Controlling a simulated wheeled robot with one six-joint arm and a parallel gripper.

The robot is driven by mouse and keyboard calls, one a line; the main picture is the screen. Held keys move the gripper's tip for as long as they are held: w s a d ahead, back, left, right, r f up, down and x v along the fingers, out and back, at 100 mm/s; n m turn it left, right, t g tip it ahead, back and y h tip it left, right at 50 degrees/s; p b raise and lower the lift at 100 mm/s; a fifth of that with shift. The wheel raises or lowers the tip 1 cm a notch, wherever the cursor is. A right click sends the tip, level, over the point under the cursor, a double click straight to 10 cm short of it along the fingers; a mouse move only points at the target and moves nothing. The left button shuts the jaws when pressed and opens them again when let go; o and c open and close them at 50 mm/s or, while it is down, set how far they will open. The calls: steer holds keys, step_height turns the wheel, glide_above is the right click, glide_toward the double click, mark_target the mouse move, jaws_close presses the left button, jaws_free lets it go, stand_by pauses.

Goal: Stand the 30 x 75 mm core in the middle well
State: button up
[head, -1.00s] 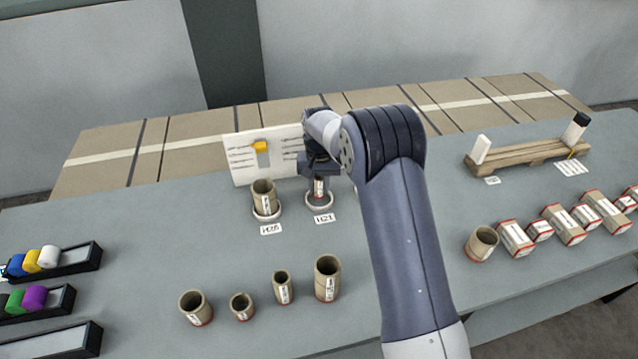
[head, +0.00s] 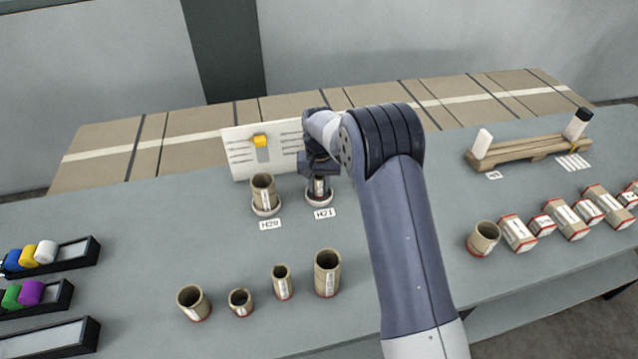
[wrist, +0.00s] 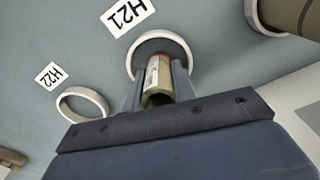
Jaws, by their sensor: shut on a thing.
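The slim tan core (wrist: 157,85) with a red end and a white label is between the fingers of my gripper (wrist: 160,78). My gripper, also in the head view (head: 318,178), points down and is shut on it. The core is upright over the middle well, a pale ring (wrist: 178,42) by the H21 card (wrist: 127,13). In the wrist view its red end shows inside the ring's outline. Whether it rests on the well's floor is hidden. In the head view the ring (head: 321,204) shows just below the gripper.
A wider core (head: 263,190) stands in the H20 well on the left. The H22 ring (wrist: 82,104) looks empty. A white board (head: 240,160) stands behind the wells. Several cores (head: 327,275) stand in front, and boxes (head: 518,233) lie right.

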steer(key=shift+f, duration=0.25)
steer(key=o, duration=1)
steer(key=shift+o, duration=0.2)
step_height(320, 180, up, 11)
steer(key=shift+f+b, duration=0.1)
steer(key=shift+b, duration=0.8)
step_height(320, 180, down, 10)
steer(key=shift+f+p, duration=0.15)
steer(key=shift+p, duration=0.85)
steer(key=shift+r, duration=0.35)
